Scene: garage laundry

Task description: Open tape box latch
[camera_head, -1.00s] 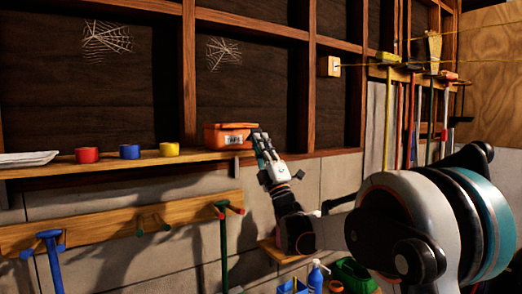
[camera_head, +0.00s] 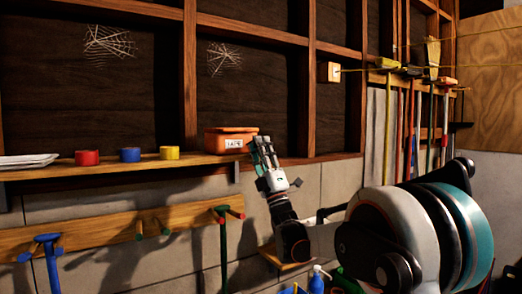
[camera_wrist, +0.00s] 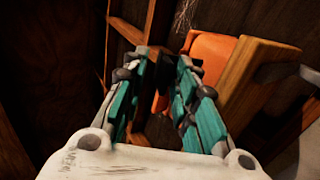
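The orange tape box (camera_head: 228,140) sits closed on the wooden wall shelf, with a pale label on its front. My gripper (camera_head: 262,142) is raised at the right end of the box, close to it; I cannot tell whether they touch. In the wrist view my gripper (camera_wrist: 168,62) shows its two teal fingers apart with nothing held between them. The orange box (camera_wrist: 208,58) is beyond and beside the right finger, partly hidden by it. No latch can be made out in either view.
The shelf (camera_head: 110,170) carries red tape (camera_head: 87,158), blue tape (camera_head: 129,154) and yellow tape (camera_head: 169,152) left of the box. In the wrist view the shelf board (camera_wrist: 262,72) lies close to the right finger. Handled tools hang below and at right.

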